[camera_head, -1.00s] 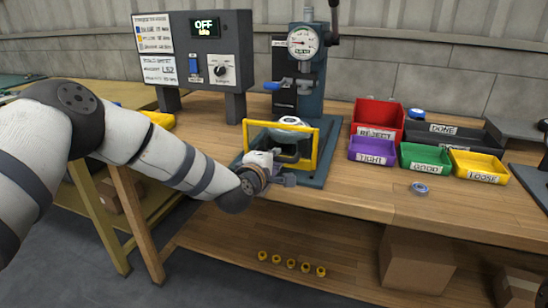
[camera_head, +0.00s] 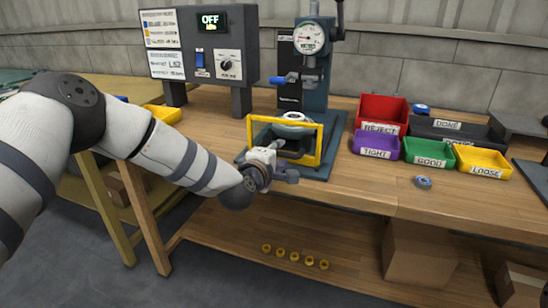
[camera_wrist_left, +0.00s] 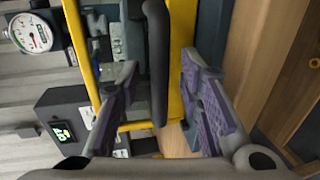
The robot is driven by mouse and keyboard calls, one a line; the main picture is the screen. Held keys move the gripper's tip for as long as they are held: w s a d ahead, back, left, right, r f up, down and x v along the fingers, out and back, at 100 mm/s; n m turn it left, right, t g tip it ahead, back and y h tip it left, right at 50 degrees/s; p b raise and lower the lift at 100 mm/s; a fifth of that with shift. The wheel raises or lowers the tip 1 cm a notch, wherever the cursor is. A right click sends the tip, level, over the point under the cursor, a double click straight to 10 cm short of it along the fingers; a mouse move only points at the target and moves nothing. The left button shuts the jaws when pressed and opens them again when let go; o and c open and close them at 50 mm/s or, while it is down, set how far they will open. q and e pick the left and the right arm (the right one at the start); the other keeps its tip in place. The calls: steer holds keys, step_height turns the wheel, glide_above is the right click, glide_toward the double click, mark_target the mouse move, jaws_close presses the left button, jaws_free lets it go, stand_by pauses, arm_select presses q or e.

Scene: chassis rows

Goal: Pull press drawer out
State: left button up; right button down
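The press (camera_head: 314,65) stands at the back of the bench, with a round gauge on top and a blue handle. At its base is the press drawer, fronted by a yellow rectangular frame (camera_head: 318,145). My left gripper (camera_head: 284,172) is at the frame's lower front edge. In the left wrist view my left gripper (camera_wrist_left: 159,63) is open, its purple-padded fingers on either side of a dark upright bar (camera_wrist_left: 157,100); gaps show on both sides. The yellow frame (camera_wrist_left: 181,75) runs behind the bar. The drawer's inside is partly hidden. My right gripper is not in view.
A control box (camera_head: 200,45) reading OFF stands at left. Red (camera_head: 381,129), purple (camera_head: 376,147), green (camera_head: 428,155) and yellow (camera_head: 482,162) labelled bins stand at right. A small grey-blue roll (camera_head: 423,182) lies before them. Several yellow rings (camera_head: 295,256) are on the lower shelf.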

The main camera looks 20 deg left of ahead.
arm_select(q)
steer(key=v, duration=1.1)
steer(key=shift+s, duration=0.25)
steer(key=s+d+f+m+g+h+p, duration=0.3)
steer(key=s+f+m+g, duration=0.65)
steer(key=s+f, duration=1.25)
steer(key=s+a+f+m+g+y, duration=0.1)
steer(key=s+a+m+g, duration=0.1)
steer(key=s, duration=0.7)
steer(key=s+a+f+m+g+y, duration=0.1)
steer(key=s+a+f+m+g, duration=0.1)
steer(key=s, duration=0.7)
steer(key=s+a+f+m+g+y, duration=0.1)
steer(key=s+m+g, duration=0.2)
steer(key=s, duration=0.6)
steer(key=shift+s+a+f+m+g+y, duration=0.2)
steer(key=shift+a+f+m+g+y, duration=0.15)
steer(key=shift+g, duration=0.5)
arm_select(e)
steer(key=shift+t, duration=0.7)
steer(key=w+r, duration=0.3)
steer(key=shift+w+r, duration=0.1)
